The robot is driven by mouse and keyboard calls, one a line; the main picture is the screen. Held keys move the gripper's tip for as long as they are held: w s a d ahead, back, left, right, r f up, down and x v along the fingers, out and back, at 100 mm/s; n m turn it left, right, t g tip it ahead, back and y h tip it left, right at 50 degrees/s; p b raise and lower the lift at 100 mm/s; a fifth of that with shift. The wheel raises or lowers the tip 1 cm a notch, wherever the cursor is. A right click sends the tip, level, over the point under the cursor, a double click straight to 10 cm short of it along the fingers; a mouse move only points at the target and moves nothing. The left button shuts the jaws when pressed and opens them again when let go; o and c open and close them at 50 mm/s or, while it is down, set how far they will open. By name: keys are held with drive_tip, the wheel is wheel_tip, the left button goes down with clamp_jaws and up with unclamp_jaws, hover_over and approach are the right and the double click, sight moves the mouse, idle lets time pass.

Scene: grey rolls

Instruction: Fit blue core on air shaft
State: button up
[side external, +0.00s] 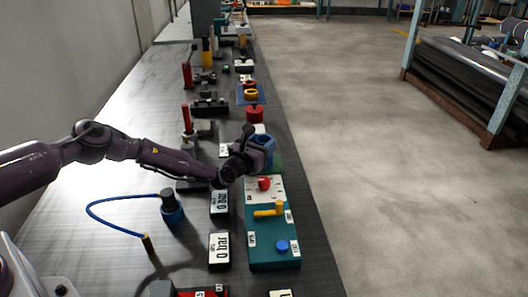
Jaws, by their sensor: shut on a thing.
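My gripper (242,166) is at the upper end of the teal panel. It is shut on the blue core (264,147), a short blue ring-like piece held at its right side. The core is above or just beyond a green patch. The fingertips are small and partly hidden by the core. I cannot tell for sure which part is the air shaft. A red upright post (186,116) on a dark base stands farther back to the left, and the core is apart from it.
A blue hose (95,203) loops on the left. Red and yellow rings (250,93) sit farther back.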

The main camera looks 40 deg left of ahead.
drive_tip(key=shift+r, duration=0.45)
drive_tip(key=s+r, duration=1.2)
drive_tip(key=s, duration=0.1)
drive_tip(key=s+a+r+n+g+y, duration=0.3)
drive_tip(key=a+r+n+y, duration=0.3)
drive_tip(key=a+r+y, duration=0.2)
drive_tip(key=shift+s+a+r+y, duration=0.3)
drive_tip(key=shift+s+a+r, duration=0.1)
drive_tip(key=shift+s+a, duration=0.65)
drive_tip(key=shift+w, duration=0.15)
